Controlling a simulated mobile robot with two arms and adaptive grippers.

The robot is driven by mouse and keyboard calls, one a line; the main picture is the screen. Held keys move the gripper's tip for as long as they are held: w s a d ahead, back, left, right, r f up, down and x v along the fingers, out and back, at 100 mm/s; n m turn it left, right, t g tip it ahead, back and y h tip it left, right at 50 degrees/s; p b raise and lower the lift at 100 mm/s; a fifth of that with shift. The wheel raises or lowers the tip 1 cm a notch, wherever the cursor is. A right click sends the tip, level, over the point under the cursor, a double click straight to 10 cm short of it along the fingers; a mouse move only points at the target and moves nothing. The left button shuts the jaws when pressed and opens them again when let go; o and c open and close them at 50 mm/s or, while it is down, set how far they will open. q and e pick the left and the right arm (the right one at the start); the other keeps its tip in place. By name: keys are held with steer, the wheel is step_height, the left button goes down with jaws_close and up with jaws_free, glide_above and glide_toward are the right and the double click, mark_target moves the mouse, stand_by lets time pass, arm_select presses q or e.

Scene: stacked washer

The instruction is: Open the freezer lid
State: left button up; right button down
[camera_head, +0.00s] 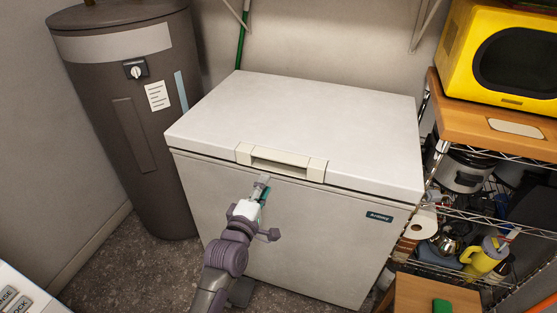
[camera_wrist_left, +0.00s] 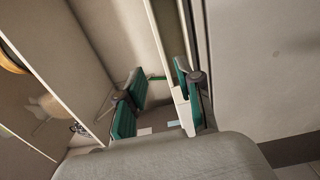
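The white chest freezer (camera_head: 270,220) stands against the back wall. Its lid (camera_head: 300,115) lies flat and closed on top. A cream handle (camera_head: 282,160) with a recess sits at the middle of the lid's front edge. My left gripper (camera_head: 263,185) is just in front of the freezer, slightly below the handle. In the left wrist view, the left gripper (camera_wrist_left: 158,100) has its two green-padded fingers apart, with the right-hand finger close to the handle's edge. I cannot tell whether it touches. Nothing is held. My right gripper is not in view.
A dark grey tank (camera_head: 140,120) stands left of the freezer. A wire rack (camera_head: 490,210) with pots and a yellow jug stands at the right, below a yellow microwave (camera_head: 505,55). A wooden stool (camera_head: 430,295) is at the lower right. The lid's top is clear.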

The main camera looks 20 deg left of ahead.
mark_target(278, 161)
arm_select(q)
steer(key=w, duration=1.2)
steer(key=shift+d, duration=0.2)
steer(key=shift+s, duration=0.1)
jaws_close()
